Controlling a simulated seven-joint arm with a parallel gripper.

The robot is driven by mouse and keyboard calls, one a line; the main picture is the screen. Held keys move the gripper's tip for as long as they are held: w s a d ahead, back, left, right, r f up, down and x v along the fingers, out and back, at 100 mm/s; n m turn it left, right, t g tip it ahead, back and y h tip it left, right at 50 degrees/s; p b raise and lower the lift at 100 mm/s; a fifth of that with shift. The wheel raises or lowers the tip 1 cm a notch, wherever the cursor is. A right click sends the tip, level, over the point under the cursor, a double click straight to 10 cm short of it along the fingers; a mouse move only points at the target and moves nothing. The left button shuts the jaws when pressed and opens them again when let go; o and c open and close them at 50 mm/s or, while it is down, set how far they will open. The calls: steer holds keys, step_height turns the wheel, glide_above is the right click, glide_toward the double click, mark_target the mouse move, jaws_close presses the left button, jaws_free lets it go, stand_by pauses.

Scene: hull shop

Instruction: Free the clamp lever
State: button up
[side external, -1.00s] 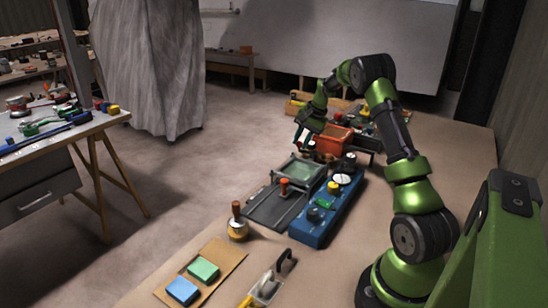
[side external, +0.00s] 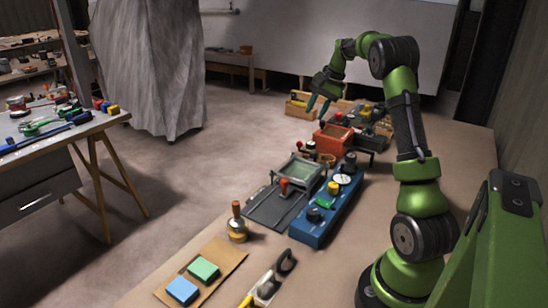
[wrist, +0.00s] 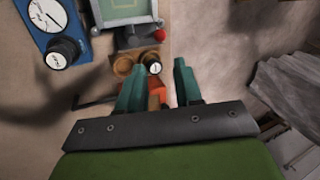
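I cannot tell for sure which part is the clamp lever. A red-knobbed lever (side external: 284,186) stands at the dark slide plate (side external: 268,208), beside a framed green glass panel (side external: 300,168). A red ball knob (wrist: 160,34) shows beside the framed panel (wrist: 125,10) in the wrist view. My gripper (side external: 318,104) is raised near the orange box (side external: 334,138), beyond the panel, and holds nothing that I can see. In the wrist view my gripper (wrist: 158,84) has its two teal fingers apart. A part of an orange thing shows between and below them.
A blue control box (side external: 325,212) with knobs and a dial lies right of the slide plate. A wooden-handled tool (side external: 237,225), a board with green and blue blocks (side external: 222,260) and a black-handled tool (side external: 265,290) lie nearer. Bare bench is at right.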

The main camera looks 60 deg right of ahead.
steer(key=shift+v, duration=2.25)
steer(key=s+a+n+t, duration=0.1)
steer(key=s+a+n, duration=0.3)
steer(key=a, duration=0.9)
steer(key=s+a+n+t+y, duration=0.1)
steer(key=s+a+n, duration=0.3)
steer(key=a, duration=1)
steer(key=s+a+n+t, duration=0.1)
steer(key=s+a+n, duration=0.3)
steer(key=a, duration=0.9)
steer(key=shift+s+a, duration=0.25)
steer(key=shift+s, duration=0.4)
steer(key=shift+o, duration=0.4)
steer(key=shift+f, duration=0.1)
